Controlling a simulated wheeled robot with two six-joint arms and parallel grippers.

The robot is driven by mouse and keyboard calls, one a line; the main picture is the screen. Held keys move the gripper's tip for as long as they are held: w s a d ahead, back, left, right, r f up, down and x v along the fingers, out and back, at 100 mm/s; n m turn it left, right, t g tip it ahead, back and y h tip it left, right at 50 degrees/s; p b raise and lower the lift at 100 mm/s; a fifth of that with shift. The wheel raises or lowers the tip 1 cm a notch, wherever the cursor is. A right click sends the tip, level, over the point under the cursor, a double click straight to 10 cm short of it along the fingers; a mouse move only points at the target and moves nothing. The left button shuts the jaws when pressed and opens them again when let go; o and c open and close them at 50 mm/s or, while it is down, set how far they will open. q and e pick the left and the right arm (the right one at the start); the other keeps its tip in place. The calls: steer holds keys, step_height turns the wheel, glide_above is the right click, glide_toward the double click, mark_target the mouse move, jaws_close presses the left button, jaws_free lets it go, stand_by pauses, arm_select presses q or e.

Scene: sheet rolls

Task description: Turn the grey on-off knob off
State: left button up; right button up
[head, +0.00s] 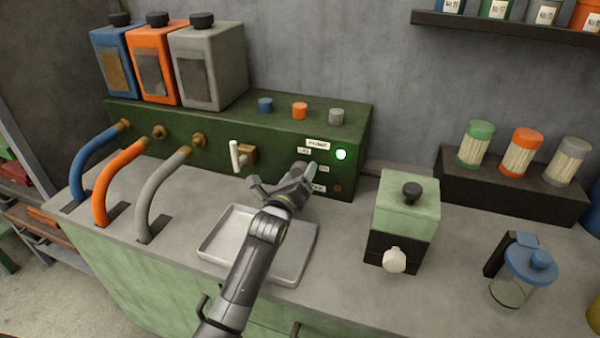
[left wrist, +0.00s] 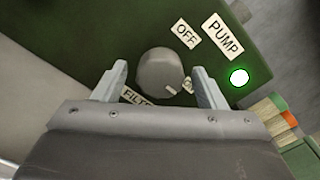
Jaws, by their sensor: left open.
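The grey on-off knob (left wrist: 160,72) is a round dial on the front of the green pump box (head: 215,140). In the left wrist view its white mark points down-right, toward a partly covered label that starts with "O", away from the OFF label (left wrist: 186,34). The PUMP label (left wrist: 223,37) is beside a lit green lamp (left wrist: 239,77). My left gripper (head: 283,182) is open in front of the box. In the wrist view its two fingers stand on either side of the knob; I cannot tell whether they touch it. My right gripper is out of view.
A shallow metal tray (head: 218,262) lies under my left arm. A white-handled valve (head: 236,157) juts from the box left of the gripper. A green-and-black dispenser (head: 405,215) stands to the right, then a lidded glass jug (head: 512,290). Hoses (head: 118,183) are at the left.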

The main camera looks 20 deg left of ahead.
arm_select(q)
steer(key=shift+w, duration=0.75)
steer(key=c, duration=1)
